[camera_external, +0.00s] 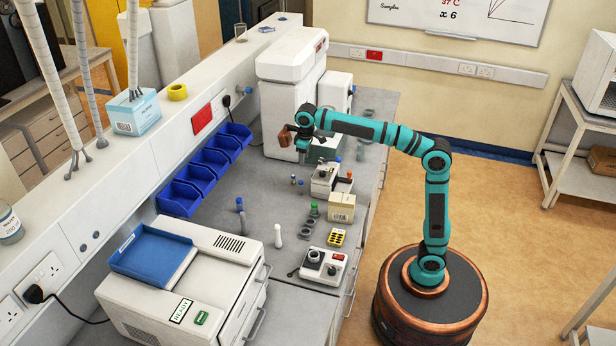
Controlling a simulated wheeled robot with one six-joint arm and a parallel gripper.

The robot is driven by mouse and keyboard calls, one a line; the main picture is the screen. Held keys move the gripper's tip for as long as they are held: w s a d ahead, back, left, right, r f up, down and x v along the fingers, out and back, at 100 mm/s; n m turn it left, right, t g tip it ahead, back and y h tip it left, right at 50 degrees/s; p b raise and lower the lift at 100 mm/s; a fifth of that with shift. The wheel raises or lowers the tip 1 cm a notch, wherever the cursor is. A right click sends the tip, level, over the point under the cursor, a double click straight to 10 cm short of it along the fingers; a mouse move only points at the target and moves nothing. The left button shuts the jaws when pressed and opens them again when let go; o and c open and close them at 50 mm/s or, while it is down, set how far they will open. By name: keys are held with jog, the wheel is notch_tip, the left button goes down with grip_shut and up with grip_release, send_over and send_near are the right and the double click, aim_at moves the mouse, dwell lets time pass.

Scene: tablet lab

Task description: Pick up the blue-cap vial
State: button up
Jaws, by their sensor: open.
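A small vial with a blue cap (239,204) stands on the grey bench in front of the blue bins. Other small blue-topped items stand farther back: a tiny one (293,180) left of a small white device, and another (337,160) near that device's back. I cannot tell which of these is the vial named in the task. My gripper (286,137) is raised above the bench near the large white instrument, apart from all the vials. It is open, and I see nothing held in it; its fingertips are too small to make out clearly.
A large white instrument (290,85) stands behind my gripper. Blue bins (205,165) line the left ledge. A white vial (278,235), a green-capped vial (314,210), a cardboard box (341,207) and a small device (323,265) stand on the bench. The bench's left middle is mostly clear.

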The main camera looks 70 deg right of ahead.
aim_at(300, 185)
jog(key=shift+g, duration=0.4)
jog(key=f, duration=0.6)
jog(key=w+f, duration=0.1)
jog(key=f, duration=1.1)
jog(key=shift+w+a, duration=0.2)
jog(key=shift+a, duration=0.05)
grip_shut()
jog(key=shift+r, duration=0.2)
